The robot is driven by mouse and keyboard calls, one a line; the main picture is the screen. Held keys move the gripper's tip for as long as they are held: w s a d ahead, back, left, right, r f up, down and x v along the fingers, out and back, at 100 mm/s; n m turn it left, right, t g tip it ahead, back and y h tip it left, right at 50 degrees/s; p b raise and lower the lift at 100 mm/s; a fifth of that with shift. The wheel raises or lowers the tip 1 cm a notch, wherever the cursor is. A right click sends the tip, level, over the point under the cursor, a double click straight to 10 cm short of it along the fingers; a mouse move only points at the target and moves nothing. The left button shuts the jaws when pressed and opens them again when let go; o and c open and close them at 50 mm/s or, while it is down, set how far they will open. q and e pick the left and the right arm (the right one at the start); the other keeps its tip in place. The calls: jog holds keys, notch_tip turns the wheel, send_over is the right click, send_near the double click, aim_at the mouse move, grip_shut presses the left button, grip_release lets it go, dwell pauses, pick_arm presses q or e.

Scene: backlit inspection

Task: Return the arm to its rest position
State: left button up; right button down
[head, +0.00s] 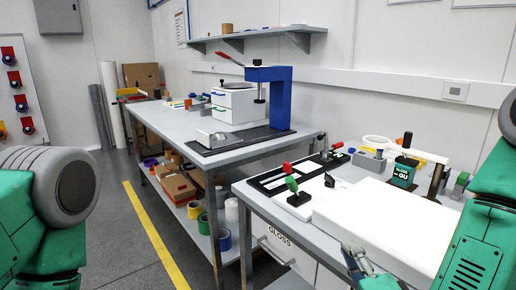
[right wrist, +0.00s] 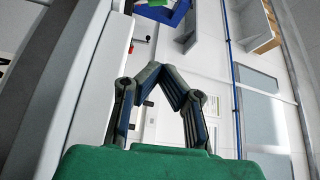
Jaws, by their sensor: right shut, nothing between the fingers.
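My right gripper (head: 354,258) shows at the bottom of the head view, at the front edge of the near bench, beside a glowing white light panel (head: 385,225). In the right wrist view my right gripper (right wrist: 162,70) has its two fingers bent inward with the tips together, and nothing is held. My right arm, green and grey, comes in from the right of the head view. Part of my left arm shows at the left edge; its gripper is out of view.
The near bench (head: 262,202) carries a red-and-green toggle clamp (head: 292,190), a dark green box (head: 404,172) and a white ring (head: 377,142). Behind stands a longer bench (head: 165,118) with a blue press (head: 276,95). Floor (head: 122,225) is clear at left.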

jog(key=s+d+f+n+g, duration=0.1)
jog(key=s+f+n+g, duration=0.45)
jog(key=f, duration=0.55)
jog(key=s+d+f+n+g, duration=0.2)
jog(key=s+f+n+g, duration=0.35)
jog(key=f, duration=0.65)
jog(key=s+d+f+n+g+h, duration=0.1)
jog(key=s+d+f+n+g, duration=0.1)
jog(key=s, duration=0.5)
jog(key=s+d+f+n+g+h, duration=0.1)
jog(key=s+d+f+n+g, duration=0.1)
jog(key=s+d+f+g, duration=0.3)
jog(key=s+d+f, duration=0.1)
jog(key=s, duration=0.2)
jog(key=shift+s+d+h, duration=0.2)
jog(key=shift+h, duration=0.1)
